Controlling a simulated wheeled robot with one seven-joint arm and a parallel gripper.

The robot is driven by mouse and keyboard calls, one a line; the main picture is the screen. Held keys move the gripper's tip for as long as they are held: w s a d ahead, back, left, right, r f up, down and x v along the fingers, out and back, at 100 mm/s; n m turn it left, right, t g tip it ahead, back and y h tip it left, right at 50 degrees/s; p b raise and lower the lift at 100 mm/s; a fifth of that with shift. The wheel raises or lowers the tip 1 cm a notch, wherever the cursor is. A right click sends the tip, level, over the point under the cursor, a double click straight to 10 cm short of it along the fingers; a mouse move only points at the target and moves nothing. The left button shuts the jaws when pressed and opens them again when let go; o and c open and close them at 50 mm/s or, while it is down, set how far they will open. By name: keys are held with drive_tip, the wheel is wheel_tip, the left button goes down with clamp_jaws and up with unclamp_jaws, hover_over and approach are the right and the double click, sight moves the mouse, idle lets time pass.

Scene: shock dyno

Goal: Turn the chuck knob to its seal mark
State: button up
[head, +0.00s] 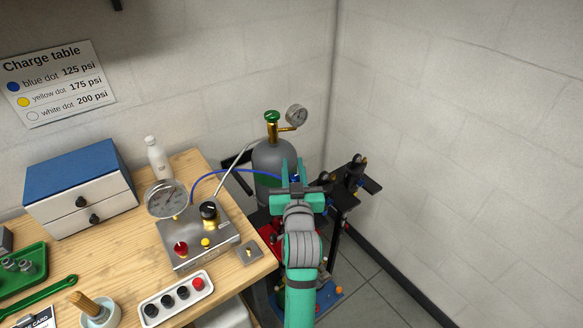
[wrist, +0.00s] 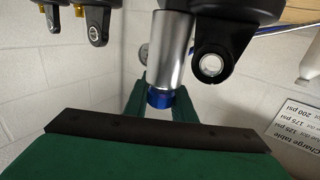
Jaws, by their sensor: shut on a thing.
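My gripper (head: 293,172) reaches out beyond the right end of the bench, its two green fingers pointing away from the head camera. In the wrist view my gripper (wrist: 159,101) is shut on a small blue knob (wrist: 160,99), which appears to be the chuck knob. The knob sits at the end of a bright silver cylinder (wrist: 171,50). In the head view a bit of blue (head: 296,178) shows between the fingers, and a blue hose (head: 235,171) runs toward it. I cannot make out a seal mark or the knob's angle.
A grey gas bottle (head: 272,158) with a gauge (head: 297,116) stands just behind my gripper. A black stand (head: 358,170) is to the right. The bench holds a metal control box (head: 205,247), a blue-topped drawer box (head: 80,180) and a socket tray (head: 177,298).

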drive_tip(key=shift+a+n+y, duration=0.15)
drive_tip(key=shift+n+y, duration=0.35)
drive_tip(key=shift+y, duration=0.1)
drive_tip(key=o, duration=1.1)
drive_tip(key=shift+c, duration=0.2)
drive_tip(key=shift+s, duration=0.1)
drive_tip(key=s+d, duration=0.1)
drive_tip(key=s, duration=0.9)
drive_tip(key=shift+s+d, duration=0.3)
drive_tip(key=shift+d, duration=0.05)
